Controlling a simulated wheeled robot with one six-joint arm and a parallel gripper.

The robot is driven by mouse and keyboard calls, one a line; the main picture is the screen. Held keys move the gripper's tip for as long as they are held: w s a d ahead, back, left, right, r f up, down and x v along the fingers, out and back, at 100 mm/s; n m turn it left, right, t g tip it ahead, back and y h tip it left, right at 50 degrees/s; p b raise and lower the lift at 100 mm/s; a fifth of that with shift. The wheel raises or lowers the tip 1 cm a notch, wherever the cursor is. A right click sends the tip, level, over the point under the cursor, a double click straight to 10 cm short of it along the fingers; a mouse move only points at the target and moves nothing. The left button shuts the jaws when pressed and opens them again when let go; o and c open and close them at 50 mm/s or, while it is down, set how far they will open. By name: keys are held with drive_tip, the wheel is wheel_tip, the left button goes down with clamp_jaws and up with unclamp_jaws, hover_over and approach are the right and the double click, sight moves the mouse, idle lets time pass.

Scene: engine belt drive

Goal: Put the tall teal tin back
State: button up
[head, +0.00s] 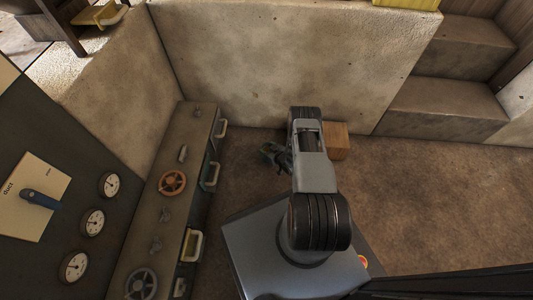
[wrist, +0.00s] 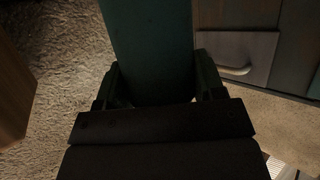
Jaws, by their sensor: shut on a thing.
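The tall teal tin (wrist: 150,42) shows as a dark teal upright band at the top middle of the wrist view. My gripper (wrist: 154,88) is shut on it, with one dark finger on each side. The tin's far end runs out of the picture. In the head view my gripper (head: 274,154) shows as a small dark greenish shape left of my arm, over the brown floor. I cannot make out the tin there, as my arm covers much of that spot.
A wooden block (head: 338,141) stands on the floor by the concrete wall (head: 285,60). A long cabinet (head: 170,200) with handles and valve wheels runs along the left. Concrete steps (head: 440,110) rise at the back right. A handled drawer (wrist: 235,52) shows in the wrist view. Floor at right is clear.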

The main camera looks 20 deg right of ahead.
drive_tip(key=shift+a+f+b, duration=0.25)
drive_tip(key=shift+f+b, duration=0.2)
drive_tip(key=shift+f, duration=0.9)
drive_tip(key=shift+s+d+r, duration=0.1)
drive_tip(key=shift+d+r, duration=0.05)
drive_tip(key=shift+f, duration=0.2)
drive_tip(key=o, duration=1.2)
